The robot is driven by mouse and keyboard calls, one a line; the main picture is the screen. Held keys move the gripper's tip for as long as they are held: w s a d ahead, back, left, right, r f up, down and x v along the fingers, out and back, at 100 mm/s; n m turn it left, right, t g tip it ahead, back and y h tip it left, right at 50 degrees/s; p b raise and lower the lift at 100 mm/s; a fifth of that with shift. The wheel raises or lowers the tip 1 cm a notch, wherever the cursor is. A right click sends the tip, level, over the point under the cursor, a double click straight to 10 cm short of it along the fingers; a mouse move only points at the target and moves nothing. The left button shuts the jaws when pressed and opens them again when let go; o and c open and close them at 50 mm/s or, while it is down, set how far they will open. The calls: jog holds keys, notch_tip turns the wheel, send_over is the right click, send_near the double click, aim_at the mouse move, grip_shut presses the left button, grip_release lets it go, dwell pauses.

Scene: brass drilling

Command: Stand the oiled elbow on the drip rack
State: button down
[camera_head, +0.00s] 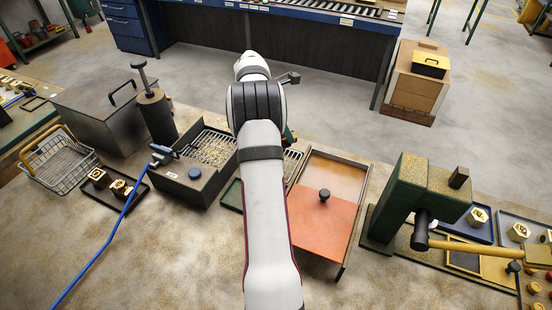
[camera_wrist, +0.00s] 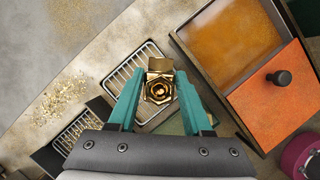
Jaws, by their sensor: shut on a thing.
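My gripper (camera_wrist: 158,92) has its two teal fingers shut on the shiny brass elbow (camera_wrist: 159,89), seen in the wrist view. The elbow's round bore faces the camera, and a duller squared end shows at its top. The drip rack (camera_wrist: 113,82), a wire grid over a green tray, lies beneath the elbow and fingers. Whether the elbow touches the wires I cannot tell. In the head view my arm hides the elbow and most of my gripper; part of the rack shows at the right of the arm (camera_head: 292,160).
Right of the rack is an oil bath (camera_head: 338,172) with amber liquid and a half-drawn orange lid (camera_head: 322,216) with a black knob. Left is a dark chip box (camera_head: 190,188) with a grate. A green press (camera_head: 418,200) stands farther right. Open bench lies in front.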

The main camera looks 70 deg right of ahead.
notch_tip(320, 180, down, 9)
jog(key=shift+r, duration=0.2)
jog(key=shift+f, duration=0.1)
jog(key=shift+c, duration=1.6)
grip_release()
